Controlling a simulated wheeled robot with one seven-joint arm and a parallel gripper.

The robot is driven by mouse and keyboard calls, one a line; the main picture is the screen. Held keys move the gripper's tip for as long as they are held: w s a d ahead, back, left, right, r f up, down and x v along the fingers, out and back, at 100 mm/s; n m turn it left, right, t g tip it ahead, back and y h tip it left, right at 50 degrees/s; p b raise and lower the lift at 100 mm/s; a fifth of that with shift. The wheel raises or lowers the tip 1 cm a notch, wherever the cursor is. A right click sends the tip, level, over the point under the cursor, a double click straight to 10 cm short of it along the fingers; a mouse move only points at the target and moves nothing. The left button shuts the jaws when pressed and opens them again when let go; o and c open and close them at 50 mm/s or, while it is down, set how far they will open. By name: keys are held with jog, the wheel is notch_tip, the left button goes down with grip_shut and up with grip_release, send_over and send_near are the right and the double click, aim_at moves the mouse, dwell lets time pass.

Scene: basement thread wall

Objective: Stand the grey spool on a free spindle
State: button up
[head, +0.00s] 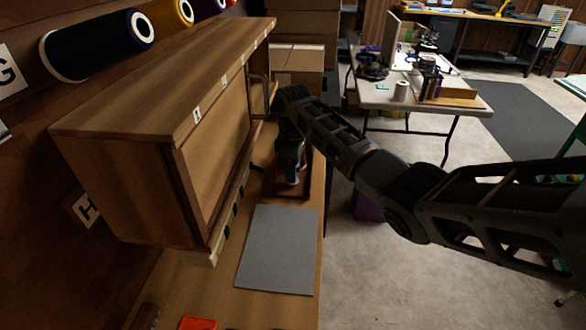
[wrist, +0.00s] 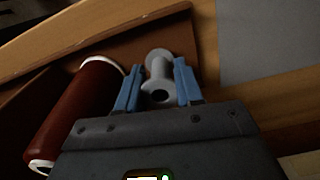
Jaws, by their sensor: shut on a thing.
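In the wrist view the grey spool (wrist: 159,66) sits between the two blue fingers of my gripper (wrist: 157,88), which is shut on it. The hole in its near end faces the camera. A dark red-brown spool with white ends (wrist: 78,112) lies beside it on the left. In the head view my gripper (head: 291,168) is above the wooden bench, at a dark brown stand or tray (head: 291,191), in the shade beside the cabinet. I cannot make out a free spindle in either view, and cannot tell whether the grey spool touches anything below.
A wooden wall cabinet (head: 160,110) hangs over the bench's left side, close to my arm. A grey mat (head: 277,250) lies on the bench, bare. A red object (head: 198,323) is at the near edge. A folding table (head: 450,108) stands beyond, across open floor.

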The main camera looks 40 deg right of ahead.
jog(key=shift+f, duration=0.15)
jog(key=o, duration=1.2)
jog(key=shift+c, duration=0.2)
jog(key=shift+r, duration=3.9)
